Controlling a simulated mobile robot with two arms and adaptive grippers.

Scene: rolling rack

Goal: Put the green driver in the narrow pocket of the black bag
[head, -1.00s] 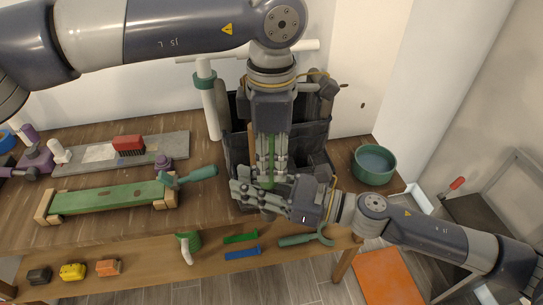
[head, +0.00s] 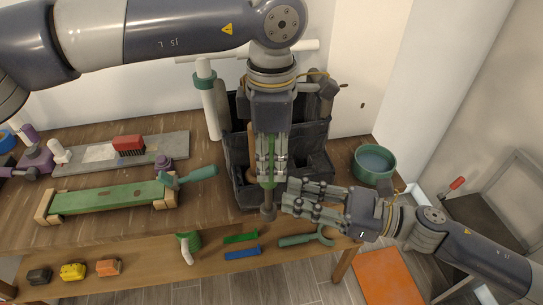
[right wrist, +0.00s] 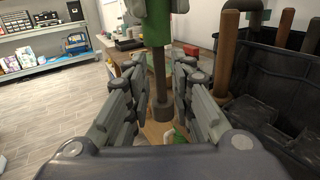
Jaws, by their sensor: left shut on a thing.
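The green driver (head: 269,176) hangs upright in my left gripper (head: 268,170), which is shut on it and points down. The driver's shaft ends in a wide dark tip (head: 268,212) in front of the black bag (head: 315,165). The bag's front is partly hidden by my left gripper. My right gripper (head: 288,197) is open and empty, just right of the driver's lower end. In the right wrist view the green handle (right wrist: 157,25) and dark tip (right wrist: 163,110) show between the spread right fingers, and the black bag (right wrist: 265,120) stands at the right with wooden handles in it.
A green bowl (head: 374,165) stands right of the bag. A green block plane body (head: 110,197) and a red brush (head: 128,145) lie on the bench to the left. The lower shelf (head: 140,262) holds several small tools and coloured blocks.

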